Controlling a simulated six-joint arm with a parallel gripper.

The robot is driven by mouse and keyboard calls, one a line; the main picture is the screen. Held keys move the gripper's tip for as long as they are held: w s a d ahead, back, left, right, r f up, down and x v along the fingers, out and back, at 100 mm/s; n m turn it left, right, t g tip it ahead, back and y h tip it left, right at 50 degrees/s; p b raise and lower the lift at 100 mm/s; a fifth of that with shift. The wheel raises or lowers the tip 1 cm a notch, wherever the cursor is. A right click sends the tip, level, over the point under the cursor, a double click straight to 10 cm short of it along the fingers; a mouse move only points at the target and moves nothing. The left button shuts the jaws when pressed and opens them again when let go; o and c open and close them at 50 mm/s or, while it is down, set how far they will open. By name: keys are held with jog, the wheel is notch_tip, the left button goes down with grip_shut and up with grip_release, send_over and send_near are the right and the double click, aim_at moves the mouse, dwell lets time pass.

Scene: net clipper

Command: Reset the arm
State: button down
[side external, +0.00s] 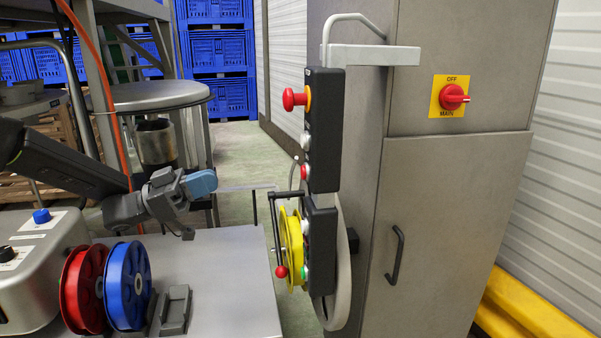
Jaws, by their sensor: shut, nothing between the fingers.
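My gripper (188,207) is at the end of the dark arm that reaches in from the left edge. It hangs in the air over the left part of the grey metal table (215,268). Its fingers are shut with nothing between them. A light blue part shows at the gripper's upper right side. The gripper is above and to the right of a blue reel (127,285) and a red reel (80,290). It touches neither of them.
A black control panel (322,130) with a red button (294,98) stands to the right, beside a yellow reel (290,250) with a crank. A grey cabinet (440,230) with a red switch is behind it. A grey block (175,308) lies on the table. The table's middle is clear.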

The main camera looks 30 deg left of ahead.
jog(key=shift+s+a, duration=0.55)
jog(key=shift+s, duration=0.05)
jog(key=s+d+f+n+g+y, duration=0.1)
jog(key=s+f+n+g+y, duration=0.2)
jog(key=s+y, duration=0.4)
jog(key=s+d+f+n+g+y, duration=0.2)
jog(key=s+n+g+y, duration=0.4)
jog(key=s, duration=0.7)
jog(key=shift+s+f+g+y, duration=0.15)
jog(key=shift+f+g+y, duration=0.15)
jog(key=shift+f+y, duration=0.6)
